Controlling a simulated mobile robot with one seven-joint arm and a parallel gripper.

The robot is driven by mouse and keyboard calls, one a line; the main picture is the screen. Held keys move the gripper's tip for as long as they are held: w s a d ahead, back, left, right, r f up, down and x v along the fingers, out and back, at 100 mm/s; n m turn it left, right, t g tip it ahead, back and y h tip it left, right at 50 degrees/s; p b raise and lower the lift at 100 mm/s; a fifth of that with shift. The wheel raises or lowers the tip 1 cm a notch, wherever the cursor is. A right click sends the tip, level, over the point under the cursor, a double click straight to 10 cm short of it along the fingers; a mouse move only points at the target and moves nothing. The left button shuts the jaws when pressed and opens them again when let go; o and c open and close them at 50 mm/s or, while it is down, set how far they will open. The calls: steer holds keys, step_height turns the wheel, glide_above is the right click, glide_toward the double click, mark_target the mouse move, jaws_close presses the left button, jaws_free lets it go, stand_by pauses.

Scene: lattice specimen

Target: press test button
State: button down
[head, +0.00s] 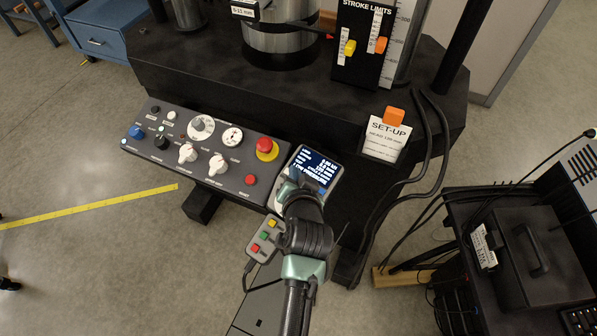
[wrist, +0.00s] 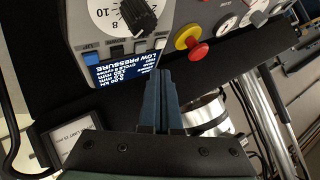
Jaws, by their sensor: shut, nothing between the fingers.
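The machine's control panel (head: 203,152) has several knobs and buttons. A display unit (head: 325,170) with a lit blue screen stands at its right end. In the wrist view the screen (wrist: 125,68) reads LOW PRESSURE, and a row of small keys (wrist: 118,51) lies beside it, under a round dial (wrist: 125,15). I cannot read a test label on any key. My gripper (head: 291,178) is shut and empty at the display unit's lower left, hiding part of it. In the wrist view the closed fingertips (wrist: 161,76) appear just beside the keys; I cannot tell whether they touch.
A red emergency knob on yellow (head: 266,148) and a red button (head: 251,180) are close to the left. A hand pendant (head: 265,237) with coloured buttons is near my arm. A SET-UP card (head: 386,138), cables (head: 437,130) and a black case (head: 540,260) are to the right.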

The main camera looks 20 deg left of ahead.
steer(key=r+p, duration=0.1)
steer(key=s+r+p, duration=0.1)
steer(key=r, duration=0.1)
steer(key=shift+w, duration=0.1)
stand_by(1.3)
